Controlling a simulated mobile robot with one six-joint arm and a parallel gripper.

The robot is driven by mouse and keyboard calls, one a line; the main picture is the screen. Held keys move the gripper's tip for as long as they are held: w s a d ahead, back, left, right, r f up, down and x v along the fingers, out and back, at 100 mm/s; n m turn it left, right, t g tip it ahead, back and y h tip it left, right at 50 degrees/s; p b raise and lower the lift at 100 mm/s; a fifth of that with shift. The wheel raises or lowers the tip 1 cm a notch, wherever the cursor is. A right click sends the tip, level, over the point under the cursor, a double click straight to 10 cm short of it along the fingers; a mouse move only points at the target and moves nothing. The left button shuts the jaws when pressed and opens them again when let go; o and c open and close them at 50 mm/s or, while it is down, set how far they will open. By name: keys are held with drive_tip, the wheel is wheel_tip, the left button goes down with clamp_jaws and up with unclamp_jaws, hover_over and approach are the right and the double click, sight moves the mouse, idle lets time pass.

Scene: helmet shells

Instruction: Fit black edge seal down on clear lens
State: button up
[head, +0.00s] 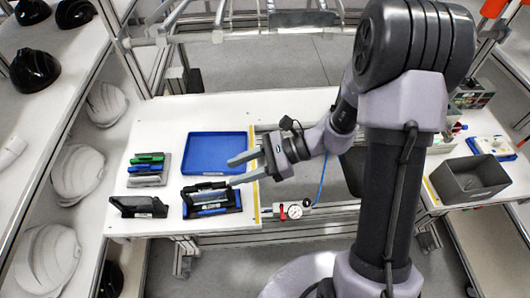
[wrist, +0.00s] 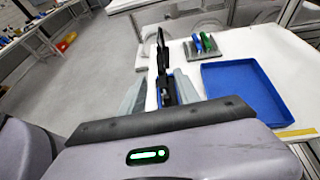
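My gripper (head: 231,171) is open, its two fingers apart and nothing visible between them. It is over the table's right part, above and to the right of a black fixture (head: 237,197). A pale, see-through piece, perhaps the clear lens (head: 208,198), lies in this fixture with a blue strip along its front. A grey rack (head: 148,181) at the left holds green, blue and dark strips; I cannot tell whether one is the black edge seal. In the wrist view my gripper (wrist: 160,88) has grey fingers either side of a black upright part, cut off by my gripper body.
An empty blue tray (head: 215,153) lies behind the fixture. A black stand (head: 138,207) is at the front left. A gauge (head: 294,211) is at the right edge beyond yellow tape. Helmet shells line the left shelves. A grey bin (head: 470,180) stands far right.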

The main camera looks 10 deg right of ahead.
drive_tip(key=p+v, duration=0.1)
drive_tip(key=v, duration=0.6)
drive_tip(key=shift+d, duration=0.3)
drive_tip(key=shift+r, duration=0.2)
drive_tip(key=s+d+r+n+t+h+b, duration=0.2)
drive_tip(key=s+r+n+t+h, duration=0.4)
drive_tip(key=s+r+n+h, duration=0.5)
drive_tip(key=s+r+n, duration=0.1)
drive_tip(key=n, duration=0.1)
drive_tip(key=shift+s+d+n+h+b, duration=0.3)
drive_tip(key=shift+d, duration=0.1)
